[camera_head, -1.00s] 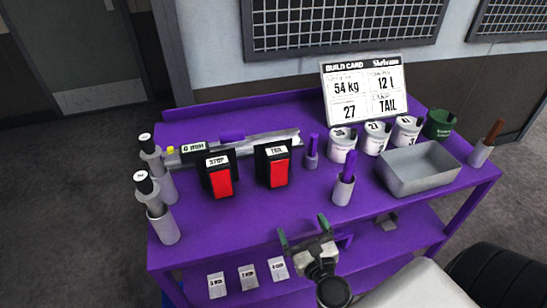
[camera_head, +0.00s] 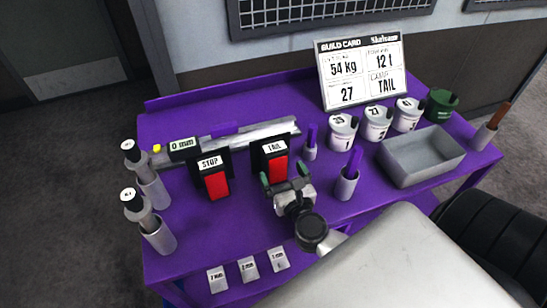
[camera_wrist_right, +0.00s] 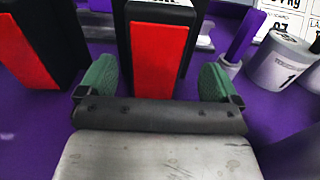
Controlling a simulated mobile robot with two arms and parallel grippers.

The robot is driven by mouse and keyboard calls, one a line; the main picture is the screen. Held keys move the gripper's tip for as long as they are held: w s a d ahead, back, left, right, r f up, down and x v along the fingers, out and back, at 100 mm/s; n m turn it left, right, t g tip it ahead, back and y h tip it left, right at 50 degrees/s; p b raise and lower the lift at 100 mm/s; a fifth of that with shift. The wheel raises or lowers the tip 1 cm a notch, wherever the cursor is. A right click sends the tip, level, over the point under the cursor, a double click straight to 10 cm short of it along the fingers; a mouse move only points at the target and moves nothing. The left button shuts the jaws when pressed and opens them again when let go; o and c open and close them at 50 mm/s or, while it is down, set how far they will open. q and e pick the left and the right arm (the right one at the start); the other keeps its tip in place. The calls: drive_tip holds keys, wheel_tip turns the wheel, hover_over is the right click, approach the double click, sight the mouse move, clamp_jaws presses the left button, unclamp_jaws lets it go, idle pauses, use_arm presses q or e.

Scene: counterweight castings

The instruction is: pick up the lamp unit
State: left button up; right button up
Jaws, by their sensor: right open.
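Two black lamp units with red faces stand on the purple cart. One is labelled STOP (camera_head: 217,187) and the other TAIL (camera_head: 277,163). My right gripper (camera_head: 284,176) is open just in front of the TAIL lamp, its green-padded fingers toward the lower red face. In the right wrist view the TAIL lamp (camera_wrist_right: 158,55) stands upright between the line of the two open fingers (camera_wrist_right: 157,84), with a gap on each side. The STOP lamp (camera_wrist_right: 25,50) is to the left there. The build card (camera_head: 362,72) reads lamp TAIL. My left gripper is not in view.
A metal rail with a 0 mm readout (camera_head: 184,147) lies behind the lamps. Two grey holders with tools (camera_head: 158,237) stand at left. A purple-handled tool in a cup (camera_head: 347,184), white numbered pots (camera_head: 342,132) and a grey tray (camera_head: 422,160) stand to the right.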

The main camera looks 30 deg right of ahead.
sight(278, 168)
drive_tip(key=x, duration=0.1)
drive_tip(key=p+x, duration=0.1)
drive_tip(key=x, duration=0.2)
drive_tip(key=shift+w+a+r+p, duration=0.2)
drive_tip(key=shift+w+p, duration=0.15)
drive_tip(key=shift+w+d+f, duration=0.1)
drive_tip(key=shift+w+d, duration=0.05)
drive_tip(key=shift+w, duration=0.25)
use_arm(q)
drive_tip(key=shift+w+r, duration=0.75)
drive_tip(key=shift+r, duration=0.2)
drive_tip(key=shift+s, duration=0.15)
use_arm(e)
drive_tip(key=c, duration=1.2)
